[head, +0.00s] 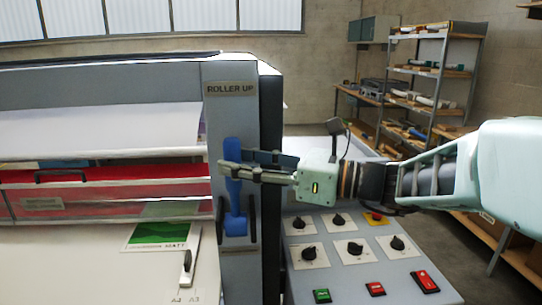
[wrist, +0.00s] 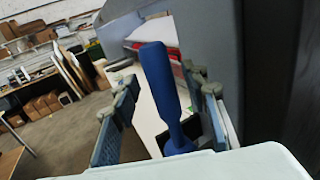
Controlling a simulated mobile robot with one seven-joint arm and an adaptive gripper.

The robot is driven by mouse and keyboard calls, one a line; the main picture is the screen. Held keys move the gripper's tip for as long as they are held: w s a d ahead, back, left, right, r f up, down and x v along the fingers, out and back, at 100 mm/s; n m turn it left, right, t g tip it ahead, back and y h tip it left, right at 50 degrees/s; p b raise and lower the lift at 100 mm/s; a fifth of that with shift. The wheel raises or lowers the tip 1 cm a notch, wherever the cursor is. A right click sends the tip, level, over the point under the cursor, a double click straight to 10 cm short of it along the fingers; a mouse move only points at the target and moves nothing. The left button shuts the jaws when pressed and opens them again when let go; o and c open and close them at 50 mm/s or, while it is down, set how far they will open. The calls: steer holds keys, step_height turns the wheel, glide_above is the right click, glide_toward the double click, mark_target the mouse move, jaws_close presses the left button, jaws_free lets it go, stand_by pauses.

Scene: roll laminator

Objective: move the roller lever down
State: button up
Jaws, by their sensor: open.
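The blue roller lever (head: 235,196) stands upright on the grey end panel of the laminator, under a "ROLLER UP" label (head: 230,89). Its thick handle is at the top and its pivot is lower down. My gripper (head: 250,165) reaches in from the right at the height of the handle. In the head view a finger passes in front of the handle. In the wrist view the lever (wrist: 163,85) stands between the two open fingers of my gripper (wrist: 160,105), with visible gaps on both sides. No firm hold on it shows.
A control panel (head: 350,268) with several black knobs, green and red switches and a red stop button lies below my arm. The laminator's red roller section (head: 110,190) and a flat bed with a green sheet (head: 160,234) are at left. Shelves (head: 430,75) stand behind.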

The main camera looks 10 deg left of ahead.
steer(key=shift+x, duration=1.1)
jaws_close()
